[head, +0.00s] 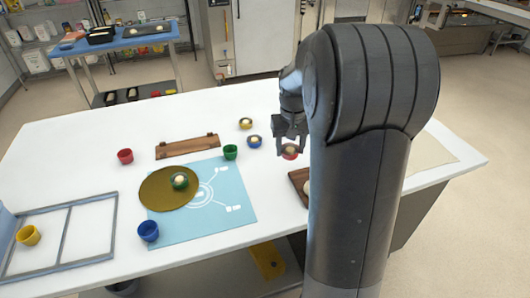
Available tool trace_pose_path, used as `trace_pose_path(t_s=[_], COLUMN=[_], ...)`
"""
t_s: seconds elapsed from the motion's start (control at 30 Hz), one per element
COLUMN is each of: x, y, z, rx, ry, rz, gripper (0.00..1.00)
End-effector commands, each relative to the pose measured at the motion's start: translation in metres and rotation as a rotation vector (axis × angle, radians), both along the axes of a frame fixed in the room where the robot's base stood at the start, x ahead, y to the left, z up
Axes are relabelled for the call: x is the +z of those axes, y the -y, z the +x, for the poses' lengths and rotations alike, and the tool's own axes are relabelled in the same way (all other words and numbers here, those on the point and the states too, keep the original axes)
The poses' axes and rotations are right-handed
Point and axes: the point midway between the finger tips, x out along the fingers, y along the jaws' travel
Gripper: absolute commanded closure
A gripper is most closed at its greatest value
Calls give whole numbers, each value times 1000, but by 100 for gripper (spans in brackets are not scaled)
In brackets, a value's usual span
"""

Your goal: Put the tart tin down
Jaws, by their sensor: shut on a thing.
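My gripper (290,147) points down over the white table, right of the middle. It is shut on a small red tart tin (290,156) with a pale filling, at its fingertips. I cannot tell whether this tin touches the table top. A blue tart tin (254,146) and a yellow tart tin (246,127), both with pale filling, stand to the left of the gripper. A green tart tin (180,186) with pale filling sits on a round gold board (157,194), which lies partly on a light blue mat (230,215).
Cups stand about: red (125,156), green (230,153), blue (148,232), yellow (27,236). A wooden rack (187,146) lies behind the board. A grey frame (65,237) lies at left. A dark wooden board (299,183) is partly behind my arm. The table's back left (80,130) is clear.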

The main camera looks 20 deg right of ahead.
Motion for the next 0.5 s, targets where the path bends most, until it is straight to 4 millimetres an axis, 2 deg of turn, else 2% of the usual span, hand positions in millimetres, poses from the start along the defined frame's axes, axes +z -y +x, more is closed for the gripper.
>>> trace_pose_path(t_s=[0.17, 0.27, 0.37, 0.47, 0.5], x=[5, 5, 6, 8, 9], y=[6, 1, -16, -48, -66], z=[-4, -1, 12, 32, 42], rx=[-1, 30, 126, 300, 389], ry=[1, 1, 1, -2, 0], rz=[0, 0, -2, -4, -5], gripper=[72, 72, 72, 72, 72])
